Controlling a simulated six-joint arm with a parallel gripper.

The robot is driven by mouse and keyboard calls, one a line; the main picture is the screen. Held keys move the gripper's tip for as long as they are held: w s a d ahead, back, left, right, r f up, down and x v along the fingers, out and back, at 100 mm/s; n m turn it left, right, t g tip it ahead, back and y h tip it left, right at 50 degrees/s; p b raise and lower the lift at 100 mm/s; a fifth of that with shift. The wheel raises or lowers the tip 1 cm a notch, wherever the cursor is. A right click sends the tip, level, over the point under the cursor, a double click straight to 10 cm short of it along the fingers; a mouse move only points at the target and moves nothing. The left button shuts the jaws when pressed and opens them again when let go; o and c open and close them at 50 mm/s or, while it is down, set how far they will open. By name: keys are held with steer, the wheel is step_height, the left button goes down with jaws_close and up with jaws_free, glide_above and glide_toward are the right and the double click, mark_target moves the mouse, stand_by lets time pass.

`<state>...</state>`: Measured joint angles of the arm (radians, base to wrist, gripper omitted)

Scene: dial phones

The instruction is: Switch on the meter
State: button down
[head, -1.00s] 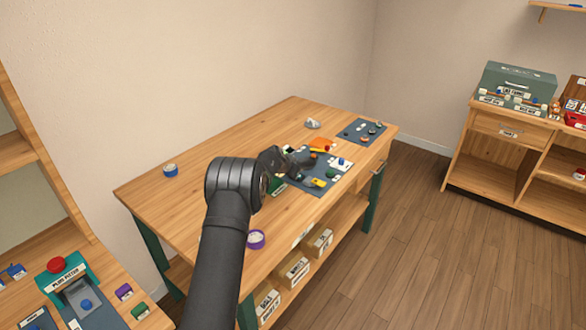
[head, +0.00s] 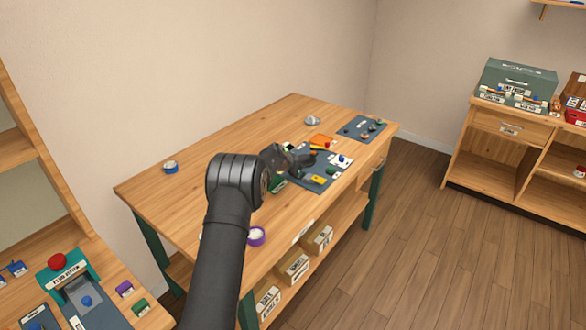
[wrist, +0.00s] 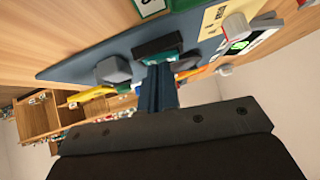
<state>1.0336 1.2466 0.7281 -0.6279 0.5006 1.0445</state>
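My gripper (head: 304,162) is low over the grey-blue mat (head: 325,179) on the wooden bench, and my arm hides part of the mat. In the wrist view its narrow dark-blue fingers (wrist: 160,68) are together, with their tips in front of a dark block with a green edge (wrist: 158,44). I cannot tell whether they touch it.
A dark grey block (wrist: 113,70) is left of the fingers. An orange piece (head: 321,140) and a second mat (head: 362,129) lie farther back. The bench's left part is mostly clear.

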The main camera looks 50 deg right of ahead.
steer(key=shift+s, duration=0.1)
steer(key=r, duration=0.2)
steer(key=s+r, duration=0.1)
steer(key=r, duration=0.1)
steer(key=shift+a+r, duration=0.15)
steer(key=shift+r, duration=0.1)
steer(key=v, duration=0.9)
steer(key=shift+s+a, duration=0.2)
steer(key=shift+w+r+t, duration=0.2)
steer(key=shift+w+t, duration=0.2)
steer(key=shift+w, duration=0.3)
